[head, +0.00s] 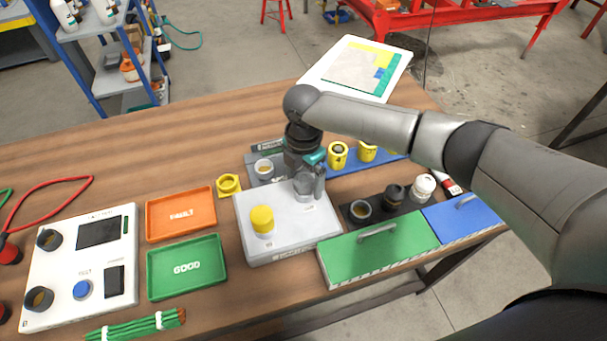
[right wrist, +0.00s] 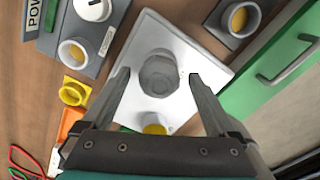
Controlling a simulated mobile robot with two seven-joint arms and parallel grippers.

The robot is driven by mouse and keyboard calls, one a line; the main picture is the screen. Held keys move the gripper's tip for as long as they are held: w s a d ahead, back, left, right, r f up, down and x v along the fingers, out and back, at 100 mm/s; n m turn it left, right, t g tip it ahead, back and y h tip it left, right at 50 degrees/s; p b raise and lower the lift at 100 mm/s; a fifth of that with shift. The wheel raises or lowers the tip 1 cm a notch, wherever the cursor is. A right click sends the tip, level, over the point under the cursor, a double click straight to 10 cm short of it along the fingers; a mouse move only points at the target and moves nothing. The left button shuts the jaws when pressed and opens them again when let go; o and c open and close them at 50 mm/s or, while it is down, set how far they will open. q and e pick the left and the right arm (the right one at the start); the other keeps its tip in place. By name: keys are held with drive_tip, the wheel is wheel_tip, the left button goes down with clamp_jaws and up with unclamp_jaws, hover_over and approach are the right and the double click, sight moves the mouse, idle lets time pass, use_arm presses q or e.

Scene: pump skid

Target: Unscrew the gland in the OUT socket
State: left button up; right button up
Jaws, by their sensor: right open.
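A pale grey pump block (head: 287,240) stands on the wooden table. A yellow capped gland (head: 262,219) stands upright at its front left, and its top shows in the right wrist view (right wrist: 155,127). A grey hexagonal gland (right wrist: 160,74) stands in the other socket, toward the back right of the block. The small socket labels are too small to read. My right gripper (head: 311,187) is above the grey gland, pointing down. In the right wrist view its open fingers (right wrist: 158,78) lie on either side of the gland, apart from it. My left gripper is out of view.
An orange FAULT tray (head: 181,212) and green GOOD tray (head: 187,267) lie left of the block. A green box with a handle (head: 375,255) and dark holders (head: 361,210) crowd the right. Yellow cups (head: 338,155) stand behind.

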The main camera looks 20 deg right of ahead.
drive_tip(key=shift+r+m+p, duration=0.25)
drive_tip(key=shift+m+p, duration=0.55)
drive_tip(key=shift+m, duration=0.1)
drive_tip(key=shift+f+m+p, duration=0.15)
drive_tip(key=shift+m+p, duration=0.3)
drive_tip(key=shift+m, duration=0.35)
drive_tip(key=shift+m+p, duration=1.15)
drive_tip(key=shift+m, duration=0.05)
drive_tip(key=shift+m+p, duration=0.5)
drive_tip(key=shift+m, duration=0.4)
drive_tip(key=shift+c, duration=0.3)
